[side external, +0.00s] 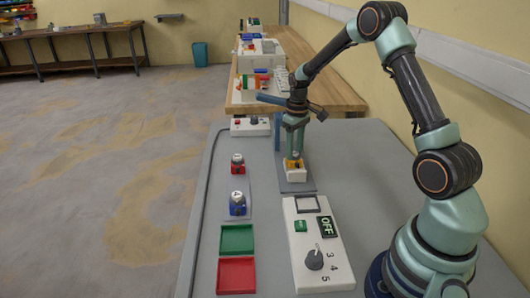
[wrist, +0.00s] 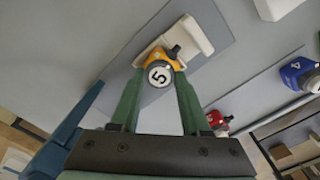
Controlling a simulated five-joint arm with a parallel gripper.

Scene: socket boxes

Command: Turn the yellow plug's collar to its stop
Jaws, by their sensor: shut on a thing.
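The yellow plug (wrist: 154,57) carries a round grey top marked 5 and sits at a white socket box (wrist: 190,38) on a grey plate. In the side external view the yellow plug (side external: 293,164) shows low between my fingers, on the white socket box (side external: 296,174). My gripper (side external: 294,152) points straight down over it. In the wrist view the two green fingers of my gripper (wrist: 158,78) close on the yellow plug from both sides. A dark knob sticks out beside the plug's top. The collar's turn angle is hard to tell.
A red plug (side external: 237,163) and a blue plug (side external: 238,203) stand to the left. Green (side external: 237,239) and red (side external: 236,275) pads lie in front of them. A white switch panel (side external: 330,279) with a dial and an OFF display lies at the front right.

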